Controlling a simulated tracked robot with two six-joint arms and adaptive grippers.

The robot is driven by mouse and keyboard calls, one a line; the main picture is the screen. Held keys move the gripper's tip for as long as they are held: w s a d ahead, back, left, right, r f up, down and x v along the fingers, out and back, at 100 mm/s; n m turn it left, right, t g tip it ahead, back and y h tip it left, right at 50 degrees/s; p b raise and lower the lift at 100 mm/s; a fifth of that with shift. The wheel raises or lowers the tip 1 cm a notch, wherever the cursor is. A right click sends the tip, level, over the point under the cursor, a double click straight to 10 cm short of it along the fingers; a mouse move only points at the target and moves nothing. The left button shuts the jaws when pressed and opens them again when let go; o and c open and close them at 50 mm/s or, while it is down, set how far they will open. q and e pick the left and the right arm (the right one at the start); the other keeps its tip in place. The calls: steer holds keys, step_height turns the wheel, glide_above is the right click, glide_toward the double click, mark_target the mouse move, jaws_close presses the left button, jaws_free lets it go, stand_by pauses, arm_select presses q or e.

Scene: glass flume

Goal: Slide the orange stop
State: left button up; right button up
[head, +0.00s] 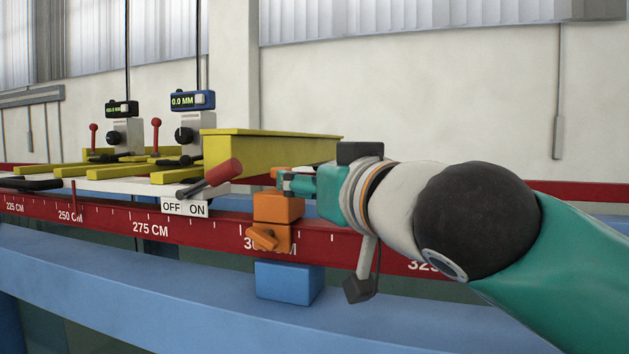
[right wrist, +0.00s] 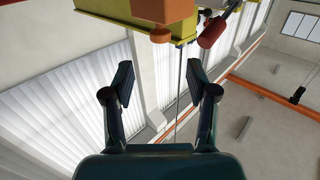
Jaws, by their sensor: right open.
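The orange stop (head: 278,208) sits on the red rail (head: 200,222) near the 300 CM mark, with an orange knob on its front. It also shows at the top edge of the right wrist view (right wrist: 163,10). My right gripper (head: 286,184) comes in from the right, just above the stop's main block, and hides part of its upper end. In the right wrist view my right gripper (right wrist: 168,86) is open with nothing between its fingers. The stop appears beyond the fingertips there. My left gripper is not in view.
A red-handled lever (head: 215,176) stands left of the stop above an OFF ON label (head: 184,208). A blue block (head: 289,282) is below the stop. Two gauges with displays (head: 192,101) stand further left.

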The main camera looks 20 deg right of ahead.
steer(key=shift+s, duration=0.25)
steer(key=shift+c, duration=0.2)
